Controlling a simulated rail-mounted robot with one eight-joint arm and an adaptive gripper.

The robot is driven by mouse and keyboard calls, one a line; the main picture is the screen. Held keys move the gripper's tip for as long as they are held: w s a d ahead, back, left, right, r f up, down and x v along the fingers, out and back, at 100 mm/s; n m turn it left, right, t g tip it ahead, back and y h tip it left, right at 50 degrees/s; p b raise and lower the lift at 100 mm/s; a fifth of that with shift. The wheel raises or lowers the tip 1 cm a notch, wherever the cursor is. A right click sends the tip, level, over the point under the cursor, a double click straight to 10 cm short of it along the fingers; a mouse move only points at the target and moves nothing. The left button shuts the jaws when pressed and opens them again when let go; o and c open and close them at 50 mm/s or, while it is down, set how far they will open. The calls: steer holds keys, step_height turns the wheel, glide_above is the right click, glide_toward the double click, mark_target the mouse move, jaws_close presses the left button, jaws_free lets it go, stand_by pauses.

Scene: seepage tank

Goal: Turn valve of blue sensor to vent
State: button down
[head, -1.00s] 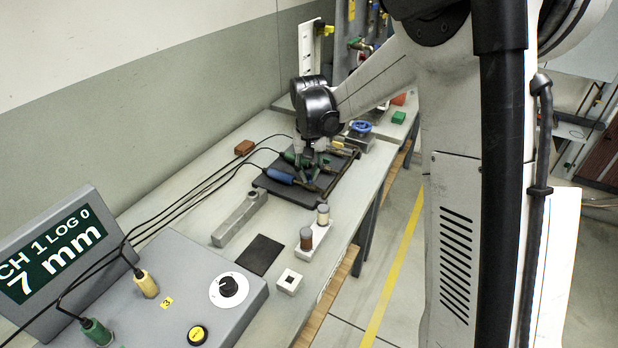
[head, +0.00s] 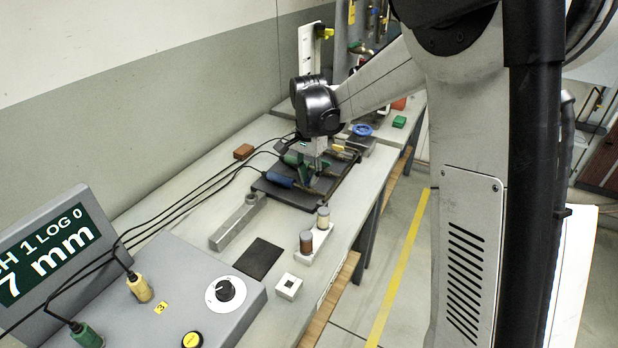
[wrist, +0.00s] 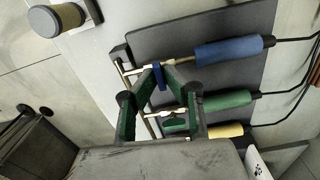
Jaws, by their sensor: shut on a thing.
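The blue sensor (wrist: 228,50) lies on a dark plate (wrist: 185,28), its thin metal pipe running left in the wrist view. It also shows in the head view (head: 280,180). A small blue valve lever (wrist: 160,76) sits on this pipe, roughly crosswise to it. My gripper (wrist: 172,68) reaches over the pipe, its green-padded fingers converging around the lever. It is shut on the lever, though the exact contact is partly hidden. In the head view my gripper (head: 309,180) points down at the plate, and its fingers cover the valve.
A green sensor (wrist: 227,99) and a yellow one (wrist: 225,130) lie close beside the blue one. Cables run from them toward the console (head: 165,285). A holder with two capped posts (head: 314,243) stands nearby. A grey bar (head: 236,222) lies on the bench.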

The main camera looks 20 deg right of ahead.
mark_target(309, 179)
stand_by(1.7)
steer(key=c, duration=1.9)
jaws_free()
steer(key=shift+o, duration=0.2)
steer(key=shift+r, duration=0.1)
step_height(309, 179, up, 12)
steer(key=shift+s, duration=0.15)
